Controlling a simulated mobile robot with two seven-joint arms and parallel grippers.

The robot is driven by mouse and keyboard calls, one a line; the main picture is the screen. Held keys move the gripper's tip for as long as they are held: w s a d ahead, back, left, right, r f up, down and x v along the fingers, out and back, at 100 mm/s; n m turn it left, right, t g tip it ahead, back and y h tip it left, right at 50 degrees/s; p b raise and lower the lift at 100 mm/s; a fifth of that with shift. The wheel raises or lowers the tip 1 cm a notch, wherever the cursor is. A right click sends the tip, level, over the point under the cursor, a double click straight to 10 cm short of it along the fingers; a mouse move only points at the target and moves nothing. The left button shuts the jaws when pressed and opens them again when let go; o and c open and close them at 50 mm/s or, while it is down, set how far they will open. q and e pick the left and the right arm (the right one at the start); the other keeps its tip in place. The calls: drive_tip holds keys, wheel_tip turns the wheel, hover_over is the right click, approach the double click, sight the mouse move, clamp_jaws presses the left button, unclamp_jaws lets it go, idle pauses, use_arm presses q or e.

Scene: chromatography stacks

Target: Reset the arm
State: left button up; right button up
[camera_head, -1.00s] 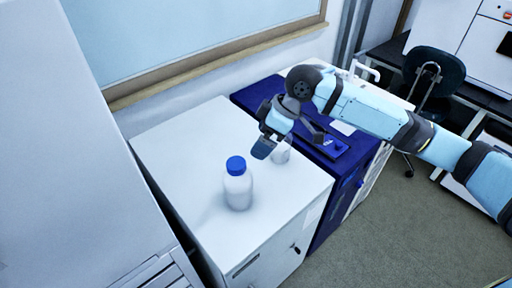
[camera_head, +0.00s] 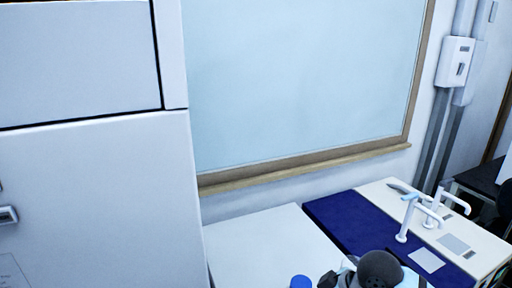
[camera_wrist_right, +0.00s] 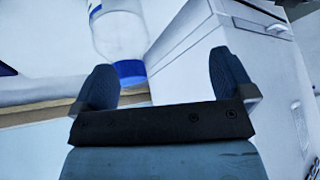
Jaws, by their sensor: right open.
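My right gripper (camera_wrist_right: 162,62) is open in the right wrist view, with its two dark blue fingers apart and nothing held between them. Beyond the fingers, a clear white bottle with a blue cap (camera_wrist_right: 130,70) shows upside down in the picture; it looks apart from the fingers. In the head view, dark parts of my right arm (camera_head: 378,270) show at the bottom edge. A blue bottle cap (camera_head: 300,282) shows just left of it; the bottle below is cut off. My left gripper is in no view.
A white cabinet top (camera_head: 265,240) lies below the window (camera_head: 300,80). Right of it are a dark blue counter (camera_head: 350,225) and white taps (camera_head: 410,215). A tall grey-white cabinet (camera_head: 100,190) fills the left. A wall box (camera_head: 455,62) hangs at right.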

drive_tip(key=s+d+f+m+t+h, duration=0.1)
drive_tip(key=s+d+f+m+h, duration=0.35)
drive_tip(key=s, duration=0.65)
drive_tip(key=s+d+f+m+h, duration=0.1)
drive_tip(key=s+d+f+m, duration=0.4)
drive_tip(key=s+d, duration=0.45)
drive_tip(key=w+a+f+n+t+y+p, duration=0.1)
drive_tip(key=w+a+f+t+y+p, duration=0.1)
drive_tip(key=w+a+f+t+p, duration=0.2)
drive_tip(key=w+a+f+t, duration=0.1)
drive_tip(key=a+f+t, duration=0.2)
drive_tip(key=a+f, duration=0.1)
drive_tip(key=shift+a+f+t+y, duration=0.15)
drive_tip(key=shift+f+t+y, duration=0.25)
drive_tip(key=shift+f, duration=0.2)
